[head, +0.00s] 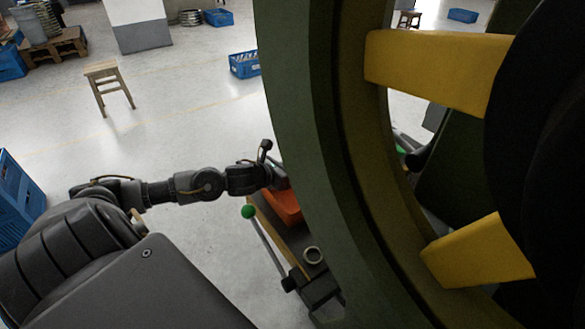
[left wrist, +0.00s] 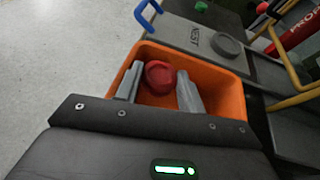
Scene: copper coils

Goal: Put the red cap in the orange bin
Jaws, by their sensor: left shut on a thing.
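The red cap (left wrist: 160,75) is between the two grey fingers of my left gripper (left wrist: 160,72), which is shut on it. In the left wrist view the cap and fingers are over the opening of the orange bin (left wrist: 233,100); I cannot tell how far above its floor the cap is. The bin also shows in the head view (head: 287,208), partly covered by the big green wheel. There my left gripper (head: 281,182) is at the bin's far end, partly hidden, and the cap is not visible. My right gripper is not in view.
The large green wheel with yellow spokes (head: 300,120) blocks much of the head view. A grey lidded box (left wrist: 190,35) and a blue handle (left wrist: 147,14) are beyond the bin. A stool (head: 105,85) stands on open floor.

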